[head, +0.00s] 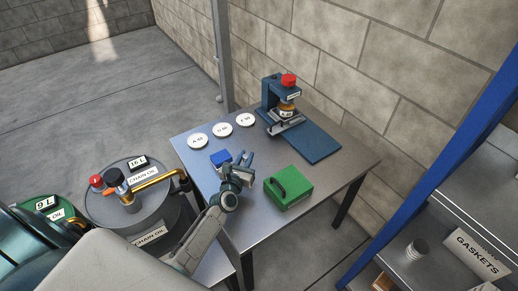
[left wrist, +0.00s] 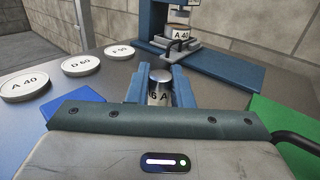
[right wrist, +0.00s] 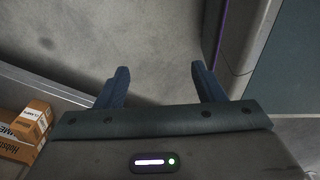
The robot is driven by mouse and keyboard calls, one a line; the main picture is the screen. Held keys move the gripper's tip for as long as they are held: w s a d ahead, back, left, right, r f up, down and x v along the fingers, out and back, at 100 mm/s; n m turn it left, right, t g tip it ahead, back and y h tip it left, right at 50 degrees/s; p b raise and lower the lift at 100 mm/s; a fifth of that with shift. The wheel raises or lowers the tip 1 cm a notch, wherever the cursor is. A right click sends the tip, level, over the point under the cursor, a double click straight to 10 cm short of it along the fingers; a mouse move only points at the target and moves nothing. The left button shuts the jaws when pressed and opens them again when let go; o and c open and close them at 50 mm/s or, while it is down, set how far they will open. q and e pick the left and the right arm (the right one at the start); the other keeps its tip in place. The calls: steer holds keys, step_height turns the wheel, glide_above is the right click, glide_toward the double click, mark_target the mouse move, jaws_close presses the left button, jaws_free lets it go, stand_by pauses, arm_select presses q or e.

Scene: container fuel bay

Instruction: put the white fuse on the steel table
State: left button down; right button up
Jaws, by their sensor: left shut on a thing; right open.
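My left gripper (head: 243,164) is over the steel table (head: 255,222), between a blue block and a green box. In the left wrist view, its two blue fingers (left wrist: 160,92) are shut on a small upright cylinder (left wrist: 160,76) with a bright metal cap. Its pale body reads "6 A", partly hidden by the fingers and wrist; I take it for the white fuse. I cannot tell whether its lower end touches the table. My right gripper (right wrist: 160,82) is open and empty, above bare floor in the right wrist view; the head view does not show it.
On the table are three white labelled discs (head: 222,130), a blue block (head: 219,157), a green box (head: 288,186) with a dark handle, and a blue press (head: 270,98) with a red knob. A chain oil drum (head: 150,212) stands left; a gaskets shelf (head: 440,262) stands right.

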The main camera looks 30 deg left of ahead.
arm_select(q)
steer(key=w, duration=0.3)
steer(key=w+a+b, duration=0.1)
steer(key=w, duration=0.2)
steer(key=w+f+b, duration=0.1)
steer(key=w, duration=0.2)
steer(key=shift+w+a+f, duration=0.1)
steer(key=shift+w+a, duration=0.05)
steer(key=shift+w, duration=0.4)
step_height(320, 180, down, 3)
steer(key=shift+f+b, duration=0.1)
steer(key=shift+b, duration=1.1)
arm_select(e)
steer(key=w+a+r, duration=0.1)
steer(key=w+r, duration=0.8)
steer(key=shift+w+a+r, duration=0.25)
steer(key=shift+a+r, duration=0.05)
steer(key=shift+r, duration=0.1)
arm_select(q)
steer(key=shift+f, duration=0.1)
steer(key=shift+f, duration=0.1)
arm_select(e)
steer(key=shift+w+r, duration=0.25)
steer(key=shift+r, duration=0.05)
arm_select(q)
steer(key=c, duration=1.3)
jaws_free()
arm_select(e)
steer(key=shift+w+r, duration=0.15)
steer(key=shift+r, duration=0.05)
